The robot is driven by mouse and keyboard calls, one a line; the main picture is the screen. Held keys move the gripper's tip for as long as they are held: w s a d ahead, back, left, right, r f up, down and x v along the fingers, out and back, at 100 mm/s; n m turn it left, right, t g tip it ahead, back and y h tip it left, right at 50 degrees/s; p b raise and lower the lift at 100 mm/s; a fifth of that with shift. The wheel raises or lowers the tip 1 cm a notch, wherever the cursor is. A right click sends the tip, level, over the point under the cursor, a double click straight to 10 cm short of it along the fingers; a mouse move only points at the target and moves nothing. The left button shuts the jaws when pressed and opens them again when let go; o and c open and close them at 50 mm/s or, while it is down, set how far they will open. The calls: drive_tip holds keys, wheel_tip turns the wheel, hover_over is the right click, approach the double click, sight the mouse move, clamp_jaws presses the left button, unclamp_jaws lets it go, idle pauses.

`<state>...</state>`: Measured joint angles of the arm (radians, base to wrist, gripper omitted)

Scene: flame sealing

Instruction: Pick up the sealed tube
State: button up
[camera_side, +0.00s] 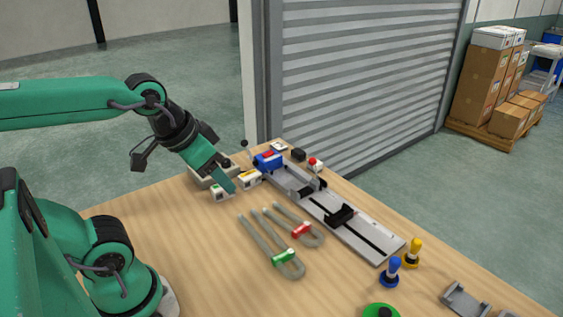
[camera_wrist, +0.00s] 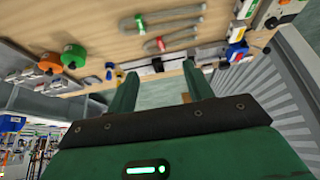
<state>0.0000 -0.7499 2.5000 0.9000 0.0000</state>
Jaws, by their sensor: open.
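Two bent grey tubes lie flat on the wooden table in the side view. One tube (camera_side: 261,238) has a green clip (camera_side: 283,257); the shorter tube (camera_side: 288,215) behind it has a red clip (camera_side: 302,230). I cannot tell which one is sealed. In the wrist view the green-clipped tube (camera_wrist: 180,12) and the red-clipped tube (camera_wrist: 182,35) show near the top. My gripper (camera_side: 226,184) is above the back left of the table, to the left of both tubes and apart from them. Its fingers (camera_wrist: 159,70) are apart with nothing between them.
A long grey rail (camera_side: 365,229) runs along the table with a blue device (camera_side: 267,160) at its far end. Small white-labelled blocks (camera_side: 250,179) stand near my gripper. A blue peg (camera_side: 391,270) and yellow peg (camera_side: 413,252) stand near the rail's front end.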

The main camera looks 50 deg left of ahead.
drive_tip(key=o, duration=0.6)
drive_tip(key=m+g, duration=0.6)
drive_tip(key=m, duration=1.1)
hover_over(297, 220)
drive_tip(key=d, duration=0.1)
wheel_tip(297, 220, down, 17)
drive_tip(key=shift+s+d+f, duration=0.1)
drive_tip(key=shift+s+f, duration=0.1)
drive_tip(key=shift+f, duration=1.05)
drive_tip(key=shift+s+a+f, duration=0.1)
drive_tip(key=shift+s+f, duration=0.15)
drive_tip(key=shift+f, duration=1)
drive_tip(key=shift+s+d+f, duration=0.1)
drive_tip(key=shift+s+f, duration=0.1)
drive_tip(key=shift+f, duration=1.05)
drive_tip(key=c, duration=1.1)
